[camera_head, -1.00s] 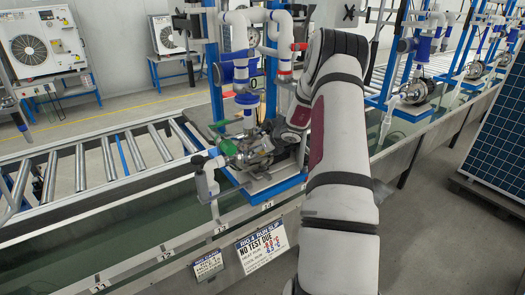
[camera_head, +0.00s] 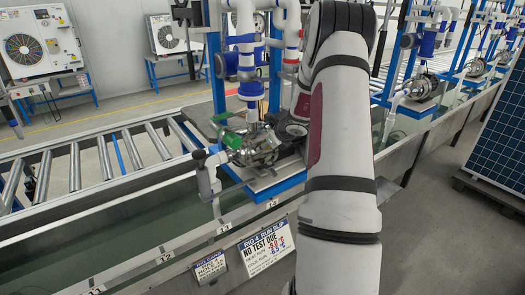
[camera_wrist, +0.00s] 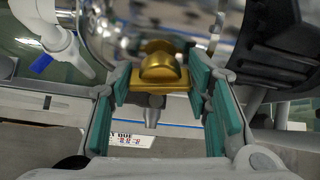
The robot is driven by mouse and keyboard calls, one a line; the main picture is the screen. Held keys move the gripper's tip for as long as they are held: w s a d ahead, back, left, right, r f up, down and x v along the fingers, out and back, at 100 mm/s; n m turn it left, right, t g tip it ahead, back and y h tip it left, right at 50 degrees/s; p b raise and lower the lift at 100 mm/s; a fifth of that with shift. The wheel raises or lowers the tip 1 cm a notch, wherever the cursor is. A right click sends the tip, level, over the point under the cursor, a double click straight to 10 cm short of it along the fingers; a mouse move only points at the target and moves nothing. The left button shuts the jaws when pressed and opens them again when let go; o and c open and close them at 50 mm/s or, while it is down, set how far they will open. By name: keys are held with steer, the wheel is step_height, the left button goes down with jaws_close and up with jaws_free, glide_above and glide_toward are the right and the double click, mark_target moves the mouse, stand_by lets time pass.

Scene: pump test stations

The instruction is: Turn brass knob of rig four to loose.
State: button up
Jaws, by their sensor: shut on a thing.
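The brass knob (camera_wrist: 158,70) shows in the wrist view, a rounded gold piece over a flat gold plate, in front of shiny metal pump housing (camera_wrist: 112,30). My gripper (camera_wrist: 160,84) has its teal-padded fingers on either side of the knob and is shut on it. A grey stem tip shows just below the knob.
A green-handled valve (camera_head: 232,138) stands left of the pump, with white and blue pipes (camera_head: 246,70) above. The run slip sign (camera_head: 266,246) hangs on the front rail.

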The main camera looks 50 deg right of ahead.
steer(key=n+b, duration=0.2)
steer(key=b, duration=0.3)
steer(key=n+h+b, duration=0.1)
steer(key=b, duration=0.4)
steer(key=shift+w+f+n, duration=0.15)
steer(key=shift+f+n, duration=0.15)
steer(key=shift+n, duration=0.1)
steer(key=n+h+b, duration=0.1)
steer(key=n+b, duration=0.2)
steer(key=b, duration=0.6)
steer(key=shift+a, duration=0.1)
steer(key=n+b, duration=0.2)
steer(key=b, duration=0.4)
steer(key=n+t+h+b, duration=0.1)
steer(key=n+b, duration=0.2)
steer(key=b, duration=0.2)
steer(key=shift+s+f+b, duration=0.15)
steer(key=shift+s+b, duration=0.05)
steer(key=shift+b, duration=0.2)
steer(key=n+b, duration=0.2)
steer(key=b, duration=0.2)
steer(key=shift+t+b, duration=0.3)
steer(key=shift+r+n+b, duration=0.2)
steer(key=shift+n+b, duration=0.2)
steer(key=shift+b, duration=0.1)
steer(key=o, duration=1.2)
steer(key=shift+c, duration=0.2)
steer(key=shift+r, duration=0.15)
